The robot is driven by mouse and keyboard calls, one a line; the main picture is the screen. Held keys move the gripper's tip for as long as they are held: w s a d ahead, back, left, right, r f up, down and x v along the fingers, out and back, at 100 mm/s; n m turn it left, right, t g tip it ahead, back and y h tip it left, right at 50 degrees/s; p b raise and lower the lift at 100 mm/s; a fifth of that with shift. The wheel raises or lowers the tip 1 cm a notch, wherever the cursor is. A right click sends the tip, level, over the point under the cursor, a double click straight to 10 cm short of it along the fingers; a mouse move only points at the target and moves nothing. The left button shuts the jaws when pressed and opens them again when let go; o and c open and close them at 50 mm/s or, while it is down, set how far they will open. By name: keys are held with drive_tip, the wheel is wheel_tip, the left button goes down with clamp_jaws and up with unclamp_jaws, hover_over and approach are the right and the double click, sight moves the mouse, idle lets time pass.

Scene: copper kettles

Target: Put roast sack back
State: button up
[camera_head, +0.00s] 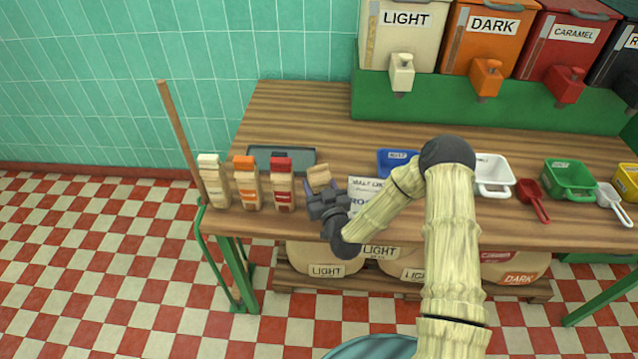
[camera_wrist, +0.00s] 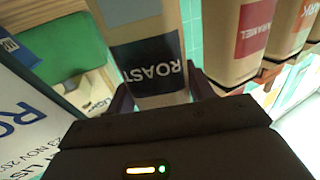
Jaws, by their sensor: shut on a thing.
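The roast sack (camera_wrist: 148,68) is tan with a black label reading ROAST. My gripper (camera_wrist: 163,98) is shut on it, one finger on each side. In the head view my gripper (camera_head: 322,192) is at the table's front edge, and the tan top of the roast sack (camera_head: 318,176) shows just above it. The sack is right of the red-topped caramel sack (camera_head: 283,190), with a small gap. My gripper hides its lower part, so I cannot tell if it touches the table.
An orange-topped sack (camera_head: 246,188) and a pale-topped sack (camera_head: 213,185) stand further left in the row. A grey tray (camera_head: 262,155) lies behind them. A white printed sign (camera_head: 362,187) stands close right of my gripper. Scoops, including a blue one (camera_head: 397,160), lie further right.

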drive_tip(key=shift+f, duration=0.1)
drive_tip(key=o, duration=1.1)
drive_tip(key=shift+o, duration=0.2)
drive_tip(key=shift+r, duration=0.2)
drive_tip(key=b+v, duration=0.2)
drive_tip(key=v, duration=1)
drive_tip(key=shift+a, duration=0.1)
